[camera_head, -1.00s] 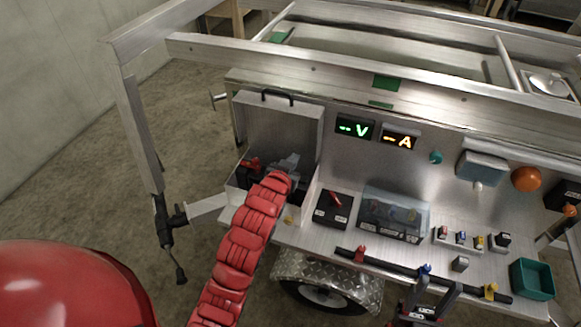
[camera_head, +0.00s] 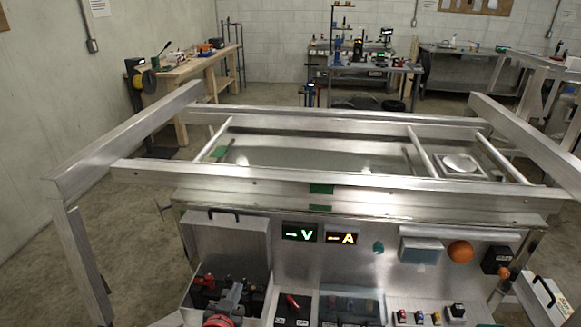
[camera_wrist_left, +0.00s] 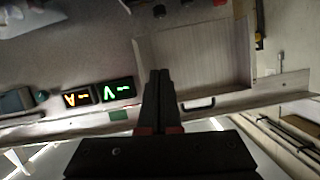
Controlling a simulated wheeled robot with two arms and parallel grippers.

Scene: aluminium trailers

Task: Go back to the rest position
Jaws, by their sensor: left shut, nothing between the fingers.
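My left gripper (camera_head: 232,290) is at the bottom of the head view, just in front of the open grey box on the trailer's front panel. Only its grey body and a bit of the red arm below it show there. In the left wrist view the two dark fingers (camera_wrist_left: 158,85) lie together, shut with nothing between them, in front of the box's open lid. My right gripper is not in view.
The aluminium trailer frame (camera_head: 330,190) spans the middle. Bare floor lies at left (camera_head: 110,220); workbenches (camera_head: 190,85) stand behind.

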